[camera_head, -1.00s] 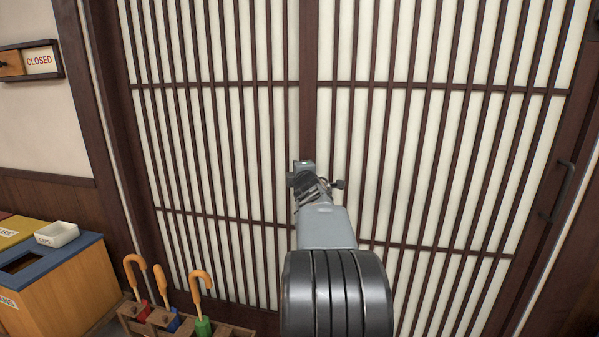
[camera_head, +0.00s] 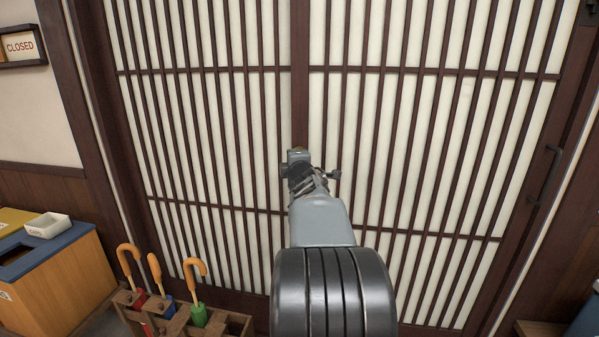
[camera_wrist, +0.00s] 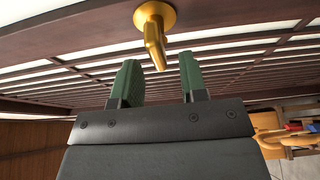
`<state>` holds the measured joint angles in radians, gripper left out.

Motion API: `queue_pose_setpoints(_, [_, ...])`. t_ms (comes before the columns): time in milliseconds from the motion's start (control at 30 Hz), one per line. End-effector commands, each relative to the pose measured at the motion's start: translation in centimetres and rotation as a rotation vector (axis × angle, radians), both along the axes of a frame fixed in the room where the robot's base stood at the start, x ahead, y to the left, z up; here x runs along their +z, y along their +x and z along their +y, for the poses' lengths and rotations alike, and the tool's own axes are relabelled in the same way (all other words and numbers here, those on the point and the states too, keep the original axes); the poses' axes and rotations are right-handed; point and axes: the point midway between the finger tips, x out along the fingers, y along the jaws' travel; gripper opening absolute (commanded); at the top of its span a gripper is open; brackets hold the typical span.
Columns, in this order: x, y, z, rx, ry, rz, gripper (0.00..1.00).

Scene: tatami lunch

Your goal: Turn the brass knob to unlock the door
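The brass knob (camera_wrist: 154,30) shows at the top of the wrist view, a round gold plate with a tapered lever. It is mounted on the dark wooden bar of the lattice door (camera_head: 420,150). My gripper (camera_wrist: 160,75) is open, its two green finger pads apart. The lever's tip lies above and between the fingertips, and I see no pad touching it. In the head view my gripper (camera_head: 298,155) is in front of the door's middle post and hides most of the knob.
An umbrella stand (camera_head: 240,322) with several wooden-handled umbrellas stands at the lower left. Beside it is a wooden bin (camera_head: 60,290) with a white tray (camera_head: 47,226) on top. A CLOSED sign (camera_head: 20,46) hangs on the left wall. A dark pull handle (camera_head: 545,175) is on the right.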

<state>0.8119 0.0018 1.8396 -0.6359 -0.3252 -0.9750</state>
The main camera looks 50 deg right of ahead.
Motion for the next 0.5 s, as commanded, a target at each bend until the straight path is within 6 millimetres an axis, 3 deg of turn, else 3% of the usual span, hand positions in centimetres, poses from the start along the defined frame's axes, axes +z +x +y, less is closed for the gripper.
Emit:
queue_pose_setpoints(300, [0.3,-5.5,3.8,-0.003,-0.002,0.000,0.39])
queue_pose_setpoints(500, [0.3,-7.8,5.4,-0.003,-0.001,0.000,0.39])
